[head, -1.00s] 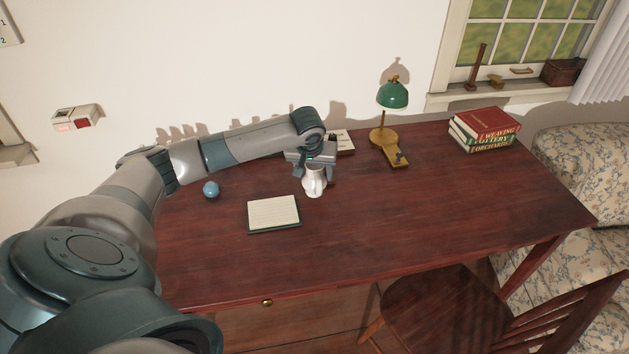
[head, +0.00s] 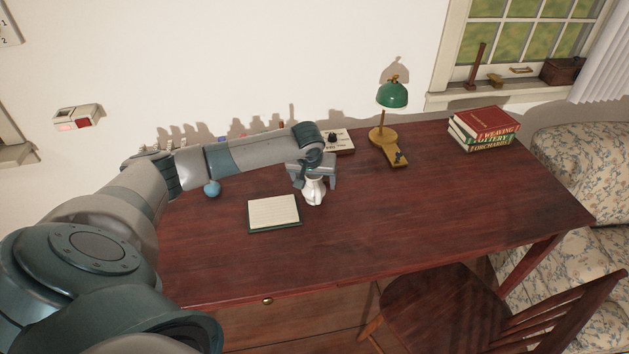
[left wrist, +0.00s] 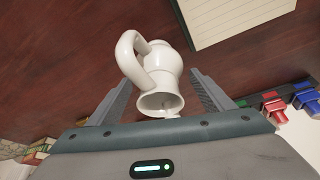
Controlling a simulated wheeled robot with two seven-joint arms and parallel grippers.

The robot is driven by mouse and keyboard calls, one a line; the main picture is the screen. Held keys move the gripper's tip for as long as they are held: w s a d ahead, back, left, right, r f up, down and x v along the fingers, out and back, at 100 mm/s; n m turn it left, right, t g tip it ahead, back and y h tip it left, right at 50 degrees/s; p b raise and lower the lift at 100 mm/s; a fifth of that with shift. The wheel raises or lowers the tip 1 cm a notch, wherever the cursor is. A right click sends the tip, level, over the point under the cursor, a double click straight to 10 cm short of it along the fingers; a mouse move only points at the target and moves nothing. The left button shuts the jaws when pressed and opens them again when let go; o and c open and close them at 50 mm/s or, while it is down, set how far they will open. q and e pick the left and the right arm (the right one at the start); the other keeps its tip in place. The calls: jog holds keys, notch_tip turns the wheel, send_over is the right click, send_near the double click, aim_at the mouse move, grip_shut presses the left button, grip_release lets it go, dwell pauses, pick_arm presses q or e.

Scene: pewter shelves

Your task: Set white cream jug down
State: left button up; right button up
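The white cream jug (head: 314,192) stands upright at the middle of the dark red wooden desk, just right of the notepad. It appears to rest on the desk top. My left gripper (head: 315,183) is above it, with its fingers on either side of the jug. In the left wrist view the jug (left wrist: 160,78) shows its open mouth towards me and its handle on the left. The fingers (left wrist: 162,80) look open there, with a narrow gap visible beside the jug on the right. My right gripper is in neither view.
A green lamp (head: 392,96) and stacked books (head: 484,129) stand farther right. A small board (head: 338,139) lies behind my gripper. The desk's right front is clear.

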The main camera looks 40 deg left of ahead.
aim_at(311, 196)
pick_arm(q)
jog(key=shift+s+r, duration=0.15)
jog(key=shift+r, duration=0.4)
jog(key=b+v, duration=0.1)
jog(key=v, duration=1)
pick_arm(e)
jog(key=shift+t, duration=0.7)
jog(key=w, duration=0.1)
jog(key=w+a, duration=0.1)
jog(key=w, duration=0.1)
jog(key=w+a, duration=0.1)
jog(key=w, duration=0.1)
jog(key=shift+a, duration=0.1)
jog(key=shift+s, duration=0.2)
